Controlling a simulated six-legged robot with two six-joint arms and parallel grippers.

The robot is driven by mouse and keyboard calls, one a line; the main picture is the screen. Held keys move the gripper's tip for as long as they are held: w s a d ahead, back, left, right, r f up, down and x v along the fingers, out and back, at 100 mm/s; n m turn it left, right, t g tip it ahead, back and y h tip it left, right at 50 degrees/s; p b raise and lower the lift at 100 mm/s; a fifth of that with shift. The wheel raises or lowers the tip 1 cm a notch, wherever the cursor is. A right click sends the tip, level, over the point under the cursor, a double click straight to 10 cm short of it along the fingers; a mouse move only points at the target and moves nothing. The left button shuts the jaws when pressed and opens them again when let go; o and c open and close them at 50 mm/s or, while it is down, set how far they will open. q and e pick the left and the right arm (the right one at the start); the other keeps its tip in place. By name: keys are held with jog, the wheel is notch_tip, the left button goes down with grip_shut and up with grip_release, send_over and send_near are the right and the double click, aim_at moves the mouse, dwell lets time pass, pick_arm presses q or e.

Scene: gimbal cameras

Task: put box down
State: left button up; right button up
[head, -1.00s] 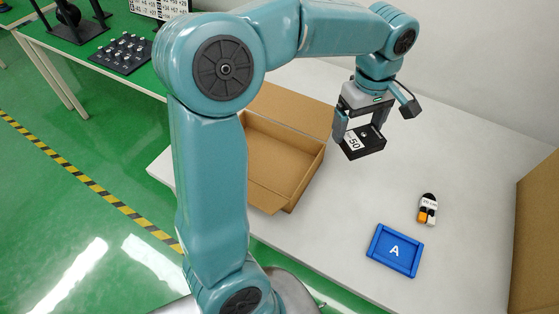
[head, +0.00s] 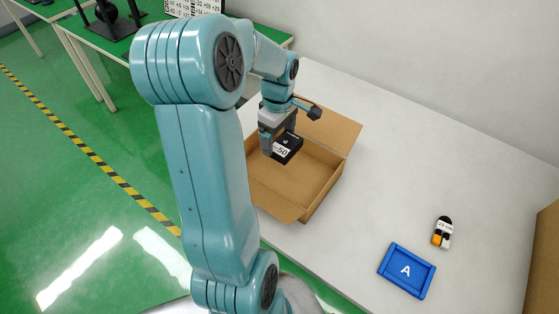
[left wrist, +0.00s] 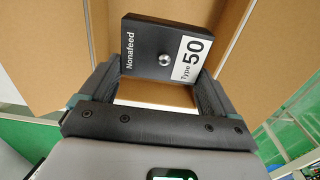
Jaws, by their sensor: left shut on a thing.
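My left gripper (head: 279,146) is shut on a small black box (head: 289,149) with a white "50" label. In the left wrist view the black box (left wrist: 150,58) sits between the two fingers and reads "Nonafeed Type 50", with a round metal knob on its face. The gripper holds it over the open cardboard box (head: 322,178), whose flaps are spread out; cardboard walls (left wrist: 45,50) also fill the wrist view behind it. The height of the black box above the cardboard floor is hard to tell. My right gripper is not in view.
A blue tray (head: 386,272) marked "A" lies on the white table (head: 410,170), with a small black, white and orange item (head: 442,232) beside it. Another cardboard box (head: 545,260) stands at the right edge. The table's middle is clear.

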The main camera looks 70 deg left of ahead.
pick_arm(q)
notch_tip(320, 180, down, 10)
jog(key=shift+f, duration=0.15)
dwell(0.3)
jog(key=shift+f, duration=0.1)
jog(key=o, duration=0.9)
jog(key=shift+c, duration=0.2)
jog(key=shift+r+p, duration=0.35)
jog(key=shift+r, duration=0.05)
notch_tip(320, 180, up, 12)
jog(key=shift+f+b, duration=0.2)
jog(key=shift+b, duration=0.1)
